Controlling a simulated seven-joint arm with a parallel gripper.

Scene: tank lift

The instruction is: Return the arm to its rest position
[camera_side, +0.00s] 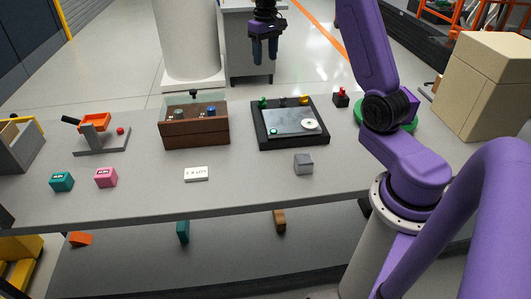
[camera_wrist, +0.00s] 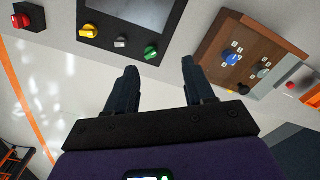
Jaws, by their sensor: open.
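My gripper (camera_side: 265,50) hangs in the air above the far side of the table, with its dark fingers pointing down. In the wrist view my gripper (camera_wrist: 158,85) shows two dark fingers spread apart with nothing between them. My purple arm rises from its base at the right of the side view. The grey table (camera_side: 240,188) lies below and nearer the camera than the fingers.
A black-framed panel (camera_side: 261,138) and a brown wooden box (camera_side: 166,135) with knobs stand near the gripper. A red button (camera_side: 341,97), grey cube (camera_side: 303,164), white label block (camera_side: 196,174), pink block (camera_side: 106,178) and teal block (camera_side: 61,182) are on the table. A large tan box (camera_side: 470,100) stands right.

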